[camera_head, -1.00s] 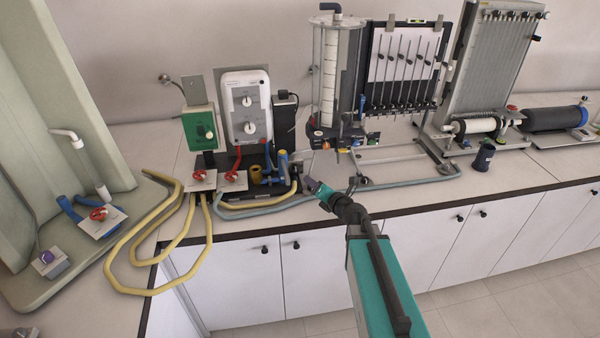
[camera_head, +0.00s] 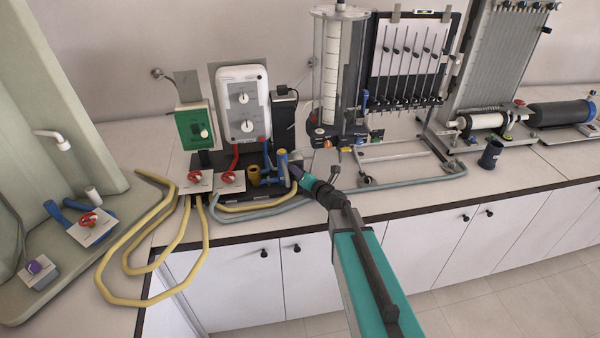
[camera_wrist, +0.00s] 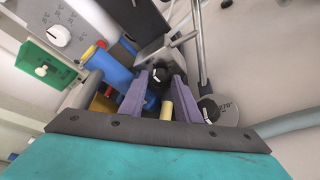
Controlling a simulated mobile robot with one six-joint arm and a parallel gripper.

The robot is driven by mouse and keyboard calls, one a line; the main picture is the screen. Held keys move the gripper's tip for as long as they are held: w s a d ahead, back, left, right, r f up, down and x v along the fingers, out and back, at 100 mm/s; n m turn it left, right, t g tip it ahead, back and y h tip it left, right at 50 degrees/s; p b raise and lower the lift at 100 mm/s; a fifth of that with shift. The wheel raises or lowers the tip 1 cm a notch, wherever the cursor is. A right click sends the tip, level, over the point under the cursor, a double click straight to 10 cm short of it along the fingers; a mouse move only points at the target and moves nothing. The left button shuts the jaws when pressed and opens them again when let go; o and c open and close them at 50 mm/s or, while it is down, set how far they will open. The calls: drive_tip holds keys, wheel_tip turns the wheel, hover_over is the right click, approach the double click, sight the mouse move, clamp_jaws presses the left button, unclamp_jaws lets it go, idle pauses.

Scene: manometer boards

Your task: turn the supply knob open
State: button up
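My gripper (camera_head: 296,171) is at the right end of the dark base beside the blue pipe fitting (camera_head: 283,160). In the wrist view the two purple fingers of my gripper (camera_wrist: 162,82) stand apart. A black knob (camera_wrist: 160,74) with a white mark shows between their tips, and I cannot tell whether they touch it. A second black knob (camera_wrist: 208,109) with a white mark lies outside the right finger. No label reads clearly enough to show which knob is the supply knob. In the head view my gripper hides the knob at its tips.
Red-handled valves (camera_head: 228,177) stand left of my gripper, with yellow hoses (camera_head: 178,240) at the counter's left. A white dial unit (camera_head: 242,104) and a green box (camera_head: 194,127) stand behind. A glass column (camera_head: 328,70) stands to the right. The counter's front edge runs below my arm.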

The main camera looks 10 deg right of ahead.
drive_tip(key=shift+w, duration=0.1)
clamp_jaws()
drive_tip(key=shift+a+n+h+p, duration=0.1)
drive_tip(key=shift+n+h+p, duration=0.4)
drive_tip(key=shift+n+p, duration=0.1)
unclamp_jaws()
drive_tip(key=shift+r, duration=0.1)
